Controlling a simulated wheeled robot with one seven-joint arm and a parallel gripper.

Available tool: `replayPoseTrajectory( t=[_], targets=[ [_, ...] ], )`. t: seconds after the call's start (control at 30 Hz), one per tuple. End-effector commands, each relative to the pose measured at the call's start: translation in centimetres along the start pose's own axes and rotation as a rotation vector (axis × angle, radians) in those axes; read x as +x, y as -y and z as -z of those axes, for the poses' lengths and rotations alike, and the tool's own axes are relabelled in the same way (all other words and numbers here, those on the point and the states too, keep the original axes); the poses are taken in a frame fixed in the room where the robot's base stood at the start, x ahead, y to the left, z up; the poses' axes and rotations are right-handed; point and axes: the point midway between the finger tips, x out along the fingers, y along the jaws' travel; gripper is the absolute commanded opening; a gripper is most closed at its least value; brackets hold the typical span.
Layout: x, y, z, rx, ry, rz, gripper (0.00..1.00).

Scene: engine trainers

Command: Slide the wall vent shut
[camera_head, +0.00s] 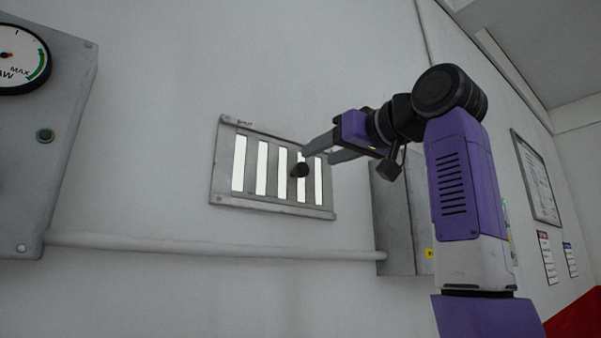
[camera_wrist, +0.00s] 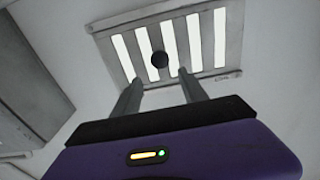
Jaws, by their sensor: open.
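The wall vent (camera_head: 272,209) is a grey metal frame on the wall with several bright vertical slots showing, and a "SHUT" label at its upper left. A dark round knob (camera_head: 300,170) sticks out right of the vent's middle. In the wrist view the vent (camera_wrist: 110,25) is ahead, with the knob (camera_wrist: 159,59) between and beyond my fingertips. My gripper (camera_head: 317,152) is open and empty, just right of the knob in the head view. It also shows in the wrist view (camera_wrist: 158,82). I cannot tell whether a finger touches the knob.
A grey gauge panel (camera_head: 62,120) stands at the left. A pipe (camera_head: 210,246) runs along the wall below the vent to a grey box (camera_head: 394,225) behind my arm. A framed board (camera_head: 537,178) hangs at the right. The wall around the vent is mostly clear.

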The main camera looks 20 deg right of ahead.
Motion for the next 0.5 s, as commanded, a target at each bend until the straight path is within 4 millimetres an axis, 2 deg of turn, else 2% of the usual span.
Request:
replayPoseTrajectory(
  t=[0.17, 0.5],
  targets=[
    [0.4, 0.2, -1.0, -0.004, 0.049, 0.007, 0.51],
    [5.3, 0.3, -1.1, -0.004, 0.048, 0.008, 0.51]
  ],
)
